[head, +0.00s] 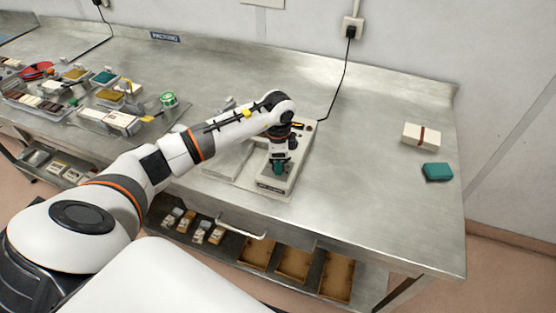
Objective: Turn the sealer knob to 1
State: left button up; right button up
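The sealer (301,158) is a pale, box-shaped machine on the steel bench, with a dark label on its front edge. My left gripper (280,160) points down over the top of the sealer, near its front half. A small dark green part shows at the fingertips; I cannot tell whether it is the knob or whether the fingers touch it. The knob's marks and setting are too small and covered to read. The finger gap is too small to judge. My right gripper is not in view.
A black cord runs from the sealer to a wall socket (351,30). Trays of packed goods (110,118) and a green tape roll (168,99) are at left. A cream box (420,136) and a teal box (437,172) lie at right. The bench between is clear.

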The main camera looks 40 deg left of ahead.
pick_arm(q)
jog(key=shift+o, duration=0.3)
jog(key=shift+f, duration=0.1)
jog(key=shift+r, duration=0.3)
notch_tip(320, 180, up, 12)
jog(key=b, duration=0.3)
jog(key=shift+s+d+f+b, duration=0.2)
jog(key=shift+s+f+b, duration=0.05)
jog(key=shift+s+b, duration=0.1)
